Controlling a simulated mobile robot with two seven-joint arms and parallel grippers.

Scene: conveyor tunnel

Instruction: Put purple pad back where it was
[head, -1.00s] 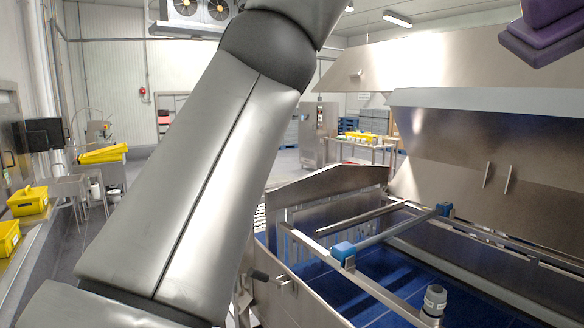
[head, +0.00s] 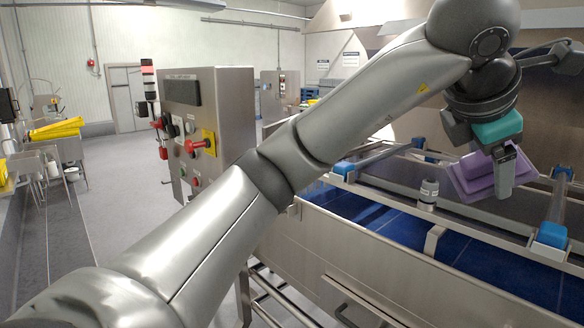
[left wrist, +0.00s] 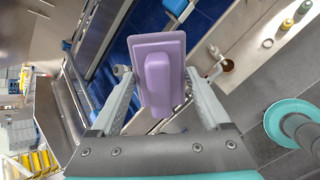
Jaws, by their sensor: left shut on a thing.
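The purple pad (head: 473,180) is a flat block with a raised back. It hangs tilted in my left gripper (head: 488,165), above the blue conveyor belt at the right of the head view. In the left wrist view the pad (left wrist: 160,85) lies between the two grey fingers of my left gripper (left wrist: 160,88), its raised grip running lengthwise between them. The gripper is shut on it. The exact finger contact is hard to see. My right gripper is not in view.
Metal rails with blue clamps (head: 552,235) run over the blue belt (head: 385,222), and a small grey-capped fitting (head: 429,191) stands near the pad. A control box with a red switch (head: 206,120) stands behind my left arm. Open floor lies left.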

